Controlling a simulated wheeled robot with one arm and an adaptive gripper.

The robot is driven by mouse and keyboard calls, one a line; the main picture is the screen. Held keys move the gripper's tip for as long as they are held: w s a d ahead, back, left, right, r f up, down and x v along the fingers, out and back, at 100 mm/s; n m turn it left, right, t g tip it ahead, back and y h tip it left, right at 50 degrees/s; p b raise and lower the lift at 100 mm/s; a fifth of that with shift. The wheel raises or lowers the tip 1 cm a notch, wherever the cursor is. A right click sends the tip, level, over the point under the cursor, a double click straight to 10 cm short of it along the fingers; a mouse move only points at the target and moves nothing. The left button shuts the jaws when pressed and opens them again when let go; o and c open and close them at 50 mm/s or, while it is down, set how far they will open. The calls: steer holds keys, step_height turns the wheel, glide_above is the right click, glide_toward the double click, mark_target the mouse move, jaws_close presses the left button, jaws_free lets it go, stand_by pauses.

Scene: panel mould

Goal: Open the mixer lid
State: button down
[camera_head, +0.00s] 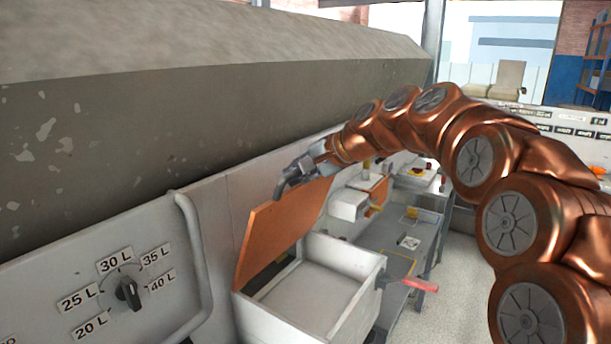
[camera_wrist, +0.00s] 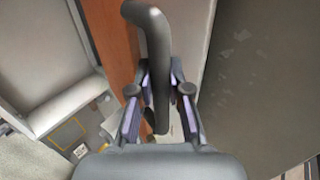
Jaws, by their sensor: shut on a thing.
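The mixer lid (camera_head: 282,228) is an orange-brown panel standing steeply raised at the back of a pale box (camera_head: 345,262), leaning toward the wall. The box's inside is exposed. My gripper (camera_head: 305,168) is at the lid's upper edge. In the wrist view my gripper (camera_wrist: 160,105) is shut on a dark grey curved handle (camera_wrist: 150,30), with a finger on either side of it. The lid's face shows as a brown strip (camera_wrist: 112,35) just left of the handle. The handle's join to the lid is hidden.
A large grey drum-like body (camera_head: 190,100) runs above and behind the lid. A dial panel (camera_head: 127,290) with a pipe is at lower left. A red-handled item (camera_head: 420,285) sticks out right of the box. Grey tables (camera_head: 405,235) stand beyond; floor at right is clear.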

steer(key=shift+r, duration=0.1)
stand_by(0.3)
steer(key=c, duration=1.1)
jaws_free()
steer(key=v, duration=1.2)
